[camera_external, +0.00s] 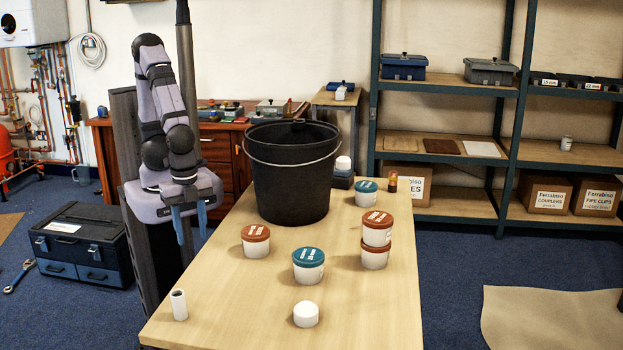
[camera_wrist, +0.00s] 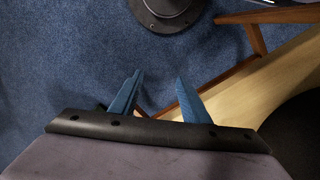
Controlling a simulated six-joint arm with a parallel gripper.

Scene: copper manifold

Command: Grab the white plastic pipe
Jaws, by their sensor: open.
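The white plastic pipe (camera_external: 179,304) is a short, hollow white tube. It stands upright near the front left corner of the wooden table (camera_external: 240,310). My gripper (camera_external: 190,224) has blue fingers that point down, at the table's left edge. It is above and behind the pipe in the external view, clear of it. The fingers are apart with nothing between them, which the wrist view (camera_wrist: 159,78) also shows. The pipe does not show in the wrist view.
A white cap-like piece (camera_external: 306,314) lies right of the pipe. Several lidded tubs, such as a teal-lidded one (camera_external: 308,266) and a red-lidded one (camera_external: 256,241), stand farther back. A large black bucket (camera_external: 290,185) stands near my arm. The table around the pipe is clear.

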